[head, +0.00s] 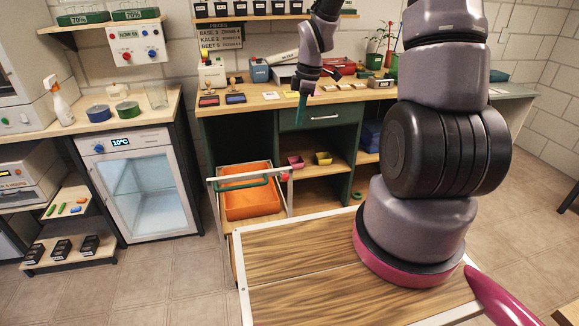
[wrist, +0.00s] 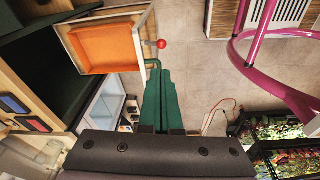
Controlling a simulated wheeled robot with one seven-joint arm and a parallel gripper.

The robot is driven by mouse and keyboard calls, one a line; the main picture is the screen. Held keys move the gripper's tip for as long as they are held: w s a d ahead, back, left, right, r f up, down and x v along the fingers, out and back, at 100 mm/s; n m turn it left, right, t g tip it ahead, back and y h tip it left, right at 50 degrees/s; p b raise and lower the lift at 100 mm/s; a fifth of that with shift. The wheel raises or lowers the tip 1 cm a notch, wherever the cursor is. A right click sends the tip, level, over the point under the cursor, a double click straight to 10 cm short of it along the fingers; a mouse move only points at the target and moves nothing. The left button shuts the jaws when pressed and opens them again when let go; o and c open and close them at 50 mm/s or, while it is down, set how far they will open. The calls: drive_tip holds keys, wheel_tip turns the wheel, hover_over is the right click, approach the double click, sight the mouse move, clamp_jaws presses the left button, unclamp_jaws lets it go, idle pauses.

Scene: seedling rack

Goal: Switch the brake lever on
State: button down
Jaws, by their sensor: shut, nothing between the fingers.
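The brake lever's red ball knob (head: 284,177) shows at the right front top corner of a small trolley that holds an orange tray (head: 250,206). In the wrist view the red knob (wrist: 161,43) stands out from the side of the trolley frame, on a short pale stem. My gripper (head: 302,116) hangs above and behind the trolley, in front of the bench, with its green fingers pointing down. In the wrist view my gripper (wrist: 156,68) is shut and empty. Its fingertips appear just below the knob in the picture, seemingly apart from it; the depth is hard to judge.
A bench (head: 270,101) with a drawer stands behind. A glass-door cooler (head: 140,185) is to the left. My wood-topped base fills the foreground. Tiled floor is clear between cooler and base.

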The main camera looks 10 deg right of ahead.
sight(284, 176)
drive_tip(key=f, duration=0.1)
drive_tip(key=f+n, duration=0.1)
drive_tip(key=f, duration=0.1)
drive_tip(key=f+n, duration=0.1)
drive_tip(key=shift+w+a+f+g+y, duration=0.3)
drive_tip(key=shift+w+a, duration=0.05)
drive_tip(key=shift+w, duration=0.05)
drive_tip(key=a+f, duration=0.1)
drive_tip(key=f, duration=0.8)
drive_tip(key=a+f, duration=0.1)
drive_tip(key=f, duration=0.3)
drive_tip(key=shift+a+f, duration=0.3)
drive_tip(key=shift+f, duration=0.05)
